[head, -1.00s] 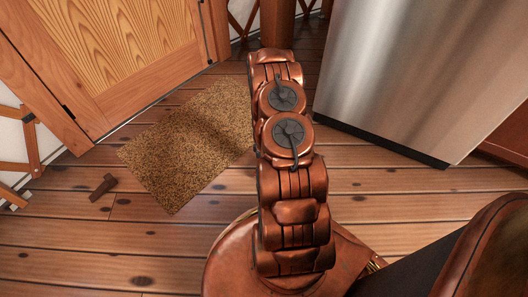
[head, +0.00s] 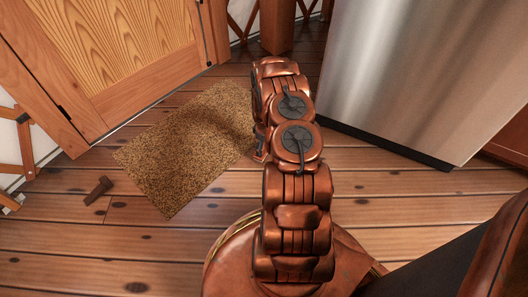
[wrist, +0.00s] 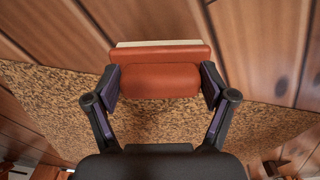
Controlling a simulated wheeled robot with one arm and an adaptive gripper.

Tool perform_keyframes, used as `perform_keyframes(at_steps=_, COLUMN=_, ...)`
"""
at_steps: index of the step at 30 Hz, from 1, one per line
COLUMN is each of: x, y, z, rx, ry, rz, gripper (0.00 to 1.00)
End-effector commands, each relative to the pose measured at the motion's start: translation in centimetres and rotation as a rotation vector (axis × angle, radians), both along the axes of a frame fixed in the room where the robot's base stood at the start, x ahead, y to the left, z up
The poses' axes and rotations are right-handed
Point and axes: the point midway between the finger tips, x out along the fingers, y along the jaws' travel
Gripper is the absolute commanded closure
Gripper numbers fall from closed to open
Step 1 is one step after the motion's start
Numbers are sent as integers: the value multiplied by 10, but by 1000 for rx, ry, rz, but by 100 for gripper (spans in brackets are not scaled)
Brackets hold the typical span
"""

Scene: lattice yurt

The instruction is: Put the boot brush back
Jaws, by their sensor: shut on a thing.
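In the wrist view, my gripper (wrist: 161,84) is shut on the boot brush (wrist: 160,80). The brush has a reddish-brown, rounded body with a pale cream strip along its far edge. One finger presses on each end of it. It is seen over the speckled doormat and the plank floor; its height above them is hard to tell. In the head view, my arm hides the brush and most of my gripper.
The tan doormat (head: 185,150) lies before the wooden door (head: 125,60). A small dark brown piece (head: 98,190) lies on the planks left of the mat. A steel cabinet or fridge (head: 420,80) stands at the right.

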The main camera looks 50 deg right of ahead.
Motion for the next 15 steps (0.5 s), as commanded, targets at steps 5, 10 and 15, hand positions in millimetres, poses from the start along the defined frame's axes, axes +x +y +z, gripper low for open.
perform_keyframes(at_steps=5, x=-1, y=1, z=-32, rx=1, ry=1, rz=1, gripper=45)
perform_keyframes(at_steps=10, x=-1, y=1, z=-34, rx=1, ry=1, rz=1, gripper=45)
perform_keyframes(at_steps=15, x=-1, y=1, z=-34, rx=1, ry=1, rz=1, gripper=45)
